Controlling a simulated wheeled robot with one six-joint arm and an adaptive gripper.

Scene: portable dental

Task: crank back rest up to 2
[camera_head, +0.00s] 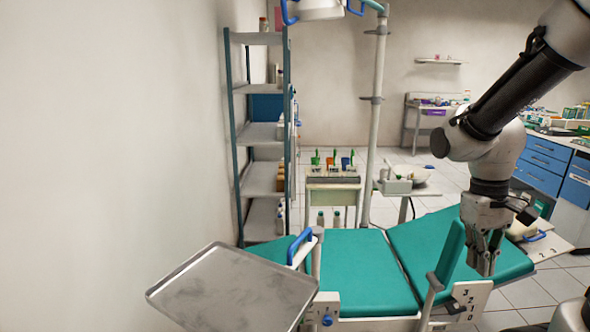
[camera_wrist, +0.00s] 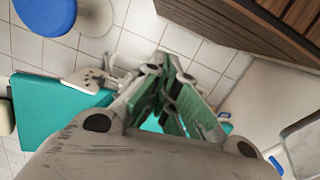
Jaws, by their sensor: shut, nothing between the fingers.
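The teal dental chair (camera_head: 360,275) fills the lower middle of the head view, with its right section (camera_head: 425,235) tilted. A white plate (camera_head: 473,298) marked 3, 2, 1, 0 is on its near side, with a dark piece (camera_head: 452,307) at its left edge. A second numbered plate (camera_head: 548,250), showing 2 and 3, is at the right end, with a blue handle (camera_head: 535,237) near it. My gripper (camera_head: 484,270) points down over the right section, above the near plate. It is shut and empty; its green-padded fingers (camera_wrist: 168,75) converge in the wrist view. I cannot tell whether it touches the chair.
A metal tray (camera_head: 235,288) stands at the front left. A blue handle (camera_head: 300,246) and blue knob (camera_head: 327,320) are near it. A shelf rack (camera_head: 262,135) stands by the left wall. Blue drawers (camera_head: 545,160) are at the right. Tiled floor shows at the lower right.

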